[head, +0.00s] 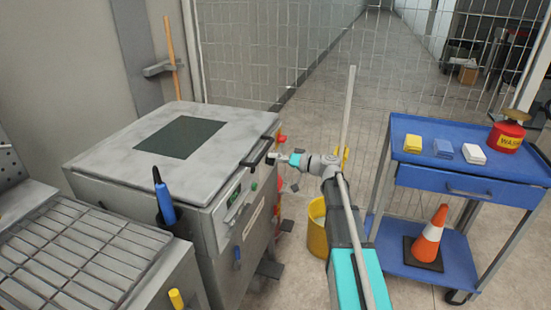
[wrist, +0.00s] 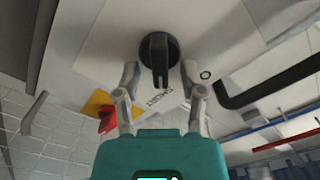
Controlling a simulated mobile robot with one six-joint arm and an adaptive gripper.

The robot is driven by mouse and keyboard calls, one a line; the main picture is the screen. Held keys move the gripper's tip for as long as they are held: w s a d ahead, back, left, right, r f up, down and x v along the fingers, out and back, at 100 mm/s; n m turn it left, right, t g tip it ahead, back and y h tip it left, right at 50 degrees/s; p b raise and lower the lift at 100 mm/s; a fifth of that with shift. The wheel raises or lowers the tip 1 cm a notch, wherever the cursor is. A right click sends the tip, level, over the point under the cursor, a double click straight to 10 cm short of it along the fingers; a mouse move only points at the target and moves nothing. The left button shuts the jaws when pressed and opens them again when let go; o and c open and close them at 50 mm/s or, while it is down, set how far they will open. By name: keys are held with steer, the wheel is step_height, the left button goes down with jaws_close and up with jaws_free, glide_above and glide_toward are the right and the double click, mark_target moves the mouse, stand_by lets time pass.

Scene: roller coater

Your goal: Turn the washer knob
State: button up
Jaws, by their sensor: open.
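In the wrist view a black round knob (wrist: 158,50) with a raised grip bar sits on a pale panel, with printed lettering beside it. The bar points down the picture toward my gripper. My gripper (wrist: 160,77) is open, with one finger on each side of the bar's lower end and a visible gap on both sides. How far the fingertips are from the panel is hard to tell. In the head view my gripper (head: 275,160) is small at the front of the grey machine (head: 110,150), and the knob cannot be made out there.
A black bar handle (wrist: 270,88) is right of the knob in the wrist view. A red knob (wrist: 106,118) on a yellow plate is at lower left. In the head view a blue cart (head: 455,180) stands right, a yellow bucket (head: 317,235) behind my arm.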

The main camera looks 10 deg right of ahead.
steer(key=shift+s+d, duration=0.1)
steer(key=v, duration=1.1)
steer(key=shift+s+d, duration=0.15)
steer(key=shift+d, duration=0.2)
stand_by(0.4)
steer(key=s+a+f+m+g+h, duration=0.1)
steer(key=s+a+f+g+h, duration=0.7)
steer(key=s+a+f, duration=0.6)
steer(key=s+d+f+m+g+h, duration=0.1)
steer(key=s+d+f+m+h, duration=0.1)
steer(key=s+d+f+h, duration=0.4)
step_height(320, 180, up, 31)
steer(key=s+a+h+p, duration=0.1)
steer(key=a+p, duration=0.1)
steer(key=p, duration=2.7)
steer(key=shift+h, duration=0.3)
steer(key=shift+f, duration=0.15)
